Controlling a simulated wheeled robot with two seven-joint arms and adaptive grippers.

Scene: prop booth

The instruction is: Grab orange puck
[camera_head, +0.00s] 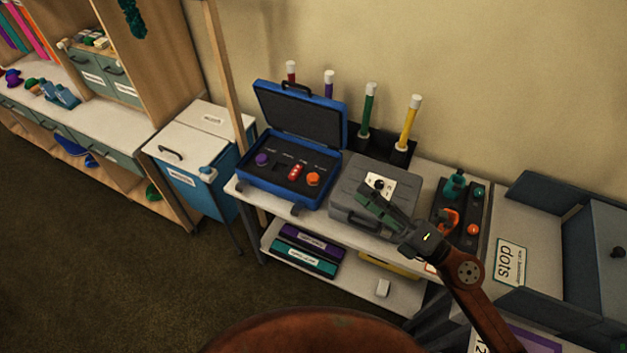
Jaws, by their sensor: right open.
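An orange puck (313,179) sits in the dark insert of an open blue case (270,197), at the insert's right end. The case also holds a purple round piece (262,159) and a red piece (295,171). My right gripper (370,197) is open and appears empty. It is in front of the closed grey case (347,190), to the right of the orange puck and apart from it. My left gripper is not in view.
The grey case stands right beside the blue one on the white table. A dark tray (462,243) with orange and teal items lies further right. Several coloured tubes stand behind the cases. A blue-grey box (540,200) is at far right.

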